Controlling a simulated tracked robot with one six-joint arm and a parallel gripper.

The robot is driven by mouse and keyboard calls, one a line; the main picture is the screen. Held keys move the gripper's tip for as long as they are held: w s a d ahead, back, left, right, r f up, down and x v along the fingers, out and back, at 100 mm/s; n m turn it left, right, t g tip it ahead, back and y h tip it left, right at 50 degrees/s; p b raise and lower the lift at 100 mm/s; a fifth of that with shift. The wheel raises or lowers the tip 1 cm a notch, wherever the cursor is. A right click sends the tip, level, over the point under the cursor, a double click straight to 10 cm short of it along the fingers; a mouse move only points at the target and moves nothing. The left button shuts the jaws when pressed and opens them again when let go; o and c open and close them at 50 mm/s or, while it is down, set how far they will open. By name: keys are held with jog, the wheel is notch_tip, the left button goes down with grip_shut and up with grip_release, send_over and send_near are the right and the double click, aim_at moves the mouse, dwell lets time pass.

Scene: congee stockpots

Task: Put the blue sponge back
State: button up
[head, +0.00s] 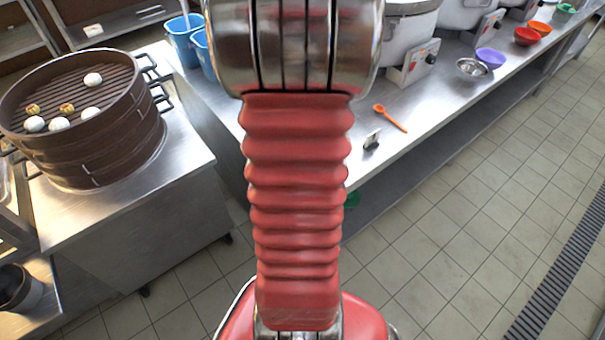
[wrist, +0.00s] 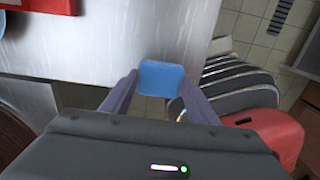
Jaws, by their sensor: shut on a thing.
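The blue sponge (wrist: 161,78) shows in the wrist view as a small blue block between the two finger tips. My gripper (wrist: 150,92) is shut on it, one grey-purple finger at each side. Behind the sponge in that view is a plain steel surface (wrist: 150,30); I cannot tell whether the sponge touches it. In the head view my own arm fills the middle, and neither the gripper nor the sponge can be seen there.
A dark round steamer (head: 85,140) with buns stands on a steel table (head: 130,212) at left. Two blue buckets (head: 182,40) stand behind it. The right counter (head: 455,100) holds pots, several bowls and an orange ladle (head: 390,118). Tiled floor (head: 440,240) is open at right.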

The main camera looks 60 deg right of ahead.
jog(key=shift+f, duration=1.85)
jog(key=shift+f, duration=0.1)
jog(key=o, duration=1)
notch_tip(320, 180, up, 12)
jog(key=shift+r, duration=0.15)
